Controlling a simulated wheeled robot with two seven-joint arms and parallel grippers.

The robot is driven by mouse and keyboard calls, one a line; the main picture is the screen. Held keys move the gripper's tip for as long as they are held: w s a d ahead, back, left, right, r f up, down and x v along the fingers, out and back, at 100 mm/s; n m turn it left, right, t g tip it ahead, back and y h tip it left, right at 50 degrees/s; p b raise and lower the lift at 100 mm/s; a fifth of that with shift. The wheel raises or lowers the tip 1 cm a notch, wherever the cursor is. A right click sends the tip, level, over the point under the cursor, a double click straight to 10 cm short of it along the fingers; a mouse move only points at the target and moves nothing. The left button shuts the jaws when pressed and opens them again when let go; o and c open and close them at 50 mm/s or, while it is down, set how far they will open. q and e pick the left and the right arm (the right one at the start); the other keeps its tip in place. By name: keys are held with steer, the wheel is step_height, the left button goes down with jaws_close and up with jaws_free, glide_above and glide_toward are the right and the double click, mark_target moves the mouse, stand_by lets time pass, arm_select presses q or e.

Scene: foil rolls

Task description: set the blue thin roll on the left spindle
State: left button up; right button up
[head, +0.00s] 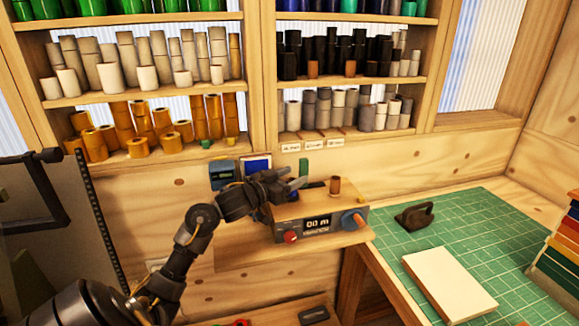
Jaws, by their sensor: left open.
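A machine (320,226) with a small display, a red knob and a blue knob stands on a wooden ledge. A brown upright roll or post (335,186) stands on its top at the right. A small green upright piece (303,167) shows behind my left gripper. My left gripper (301,181) is open over the left part of the machine's top, its fingers pointing right. I see nothing held between the fingers. My gripper and wrist hide part of the top, so I cannot make out the left spindle. I cannot single out the blue thin roll. My right gripper is out of view.
Shelves (150,95) full of green, grey, gold and dark rolls fill the back wall. At right, a green cutting mat (470,235) holds a black tool (414,215) and a cream block (448,285).

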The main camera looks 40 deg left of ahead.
arm_select(q)
steer(key=r+p, duration=0.3)
steer(key=shift+s+d+r, duration=0.2)
steer(key=shift+s+r, duration=0.05)
steer(key=shift+r, duration=0.05)
steer(key=s+d+r+p, duration=0.7)
steer(key=s+d+r, duration=0.1)
steer(key=s, duration=0.2)
steer(key=shift+s+r, duration=0.15)
steer(key=shift+s, duration=0.2)
